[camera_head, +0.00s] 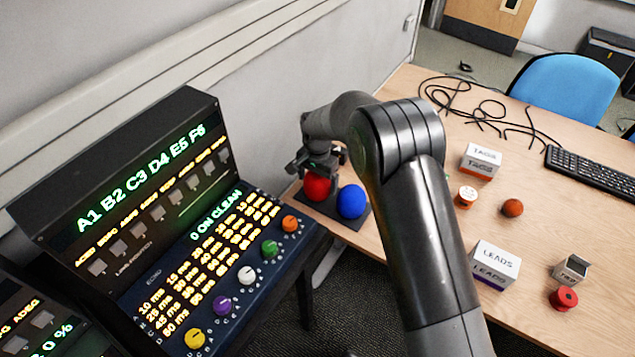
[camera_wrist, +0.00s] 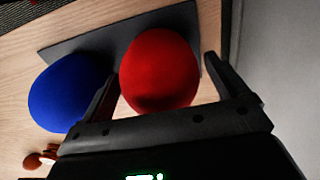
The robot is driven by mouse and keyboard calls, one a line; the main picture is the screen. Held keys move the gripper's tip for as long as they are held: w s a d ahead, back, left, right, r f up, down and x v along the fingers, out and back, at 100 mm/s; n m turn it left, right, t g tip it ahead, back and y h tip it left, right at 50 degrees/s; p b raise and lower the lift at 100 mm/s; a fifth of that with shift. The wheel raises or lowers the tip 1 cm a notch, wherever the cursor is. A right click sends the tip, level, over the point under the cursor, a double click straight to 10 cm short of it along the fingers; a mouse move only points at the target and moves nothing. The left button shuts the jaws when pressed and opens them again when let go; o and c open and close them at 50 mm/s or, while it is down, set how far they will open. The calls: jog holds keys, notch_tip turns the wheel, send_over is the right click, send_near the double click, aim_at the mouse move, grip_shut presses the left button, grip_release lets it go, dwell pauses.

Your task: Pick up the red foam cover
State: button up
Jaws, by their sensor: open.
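The red foam cover (camera_head: 317,187) is a round red ball shape on a dark flat base (camera_head: 345,231) near the table's left edge. In the wrist view the red foam cover (camera_wrist: 160,71) lies between the two fingers of my gripper (camera_wrist: 158,82). My gripper (camera_head: 317,168) is open, just above and around the red cover in the head view; I cannot tell whether a finger touches it. A blue foam cover (camera_head: 351,201) stands right beside the red one on the same base. In the wrist view the blue cover (camera_wrist: 68,93) is just outside the left finger.
A control console (camera_head: 130,200) with lit labels and coloured knobs stands at the left. On the table are a tags box (camera_head: 481,161), a leads box (camera_head: 494,265), small round items, black cables (camera_head: 480,110) and a keyboard (camera_head: 595,175). A wall is close behind my gripper.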

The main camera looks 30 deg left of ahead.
jog(key=shift+f, duration=0.85)
jog(key=c, duration=1)
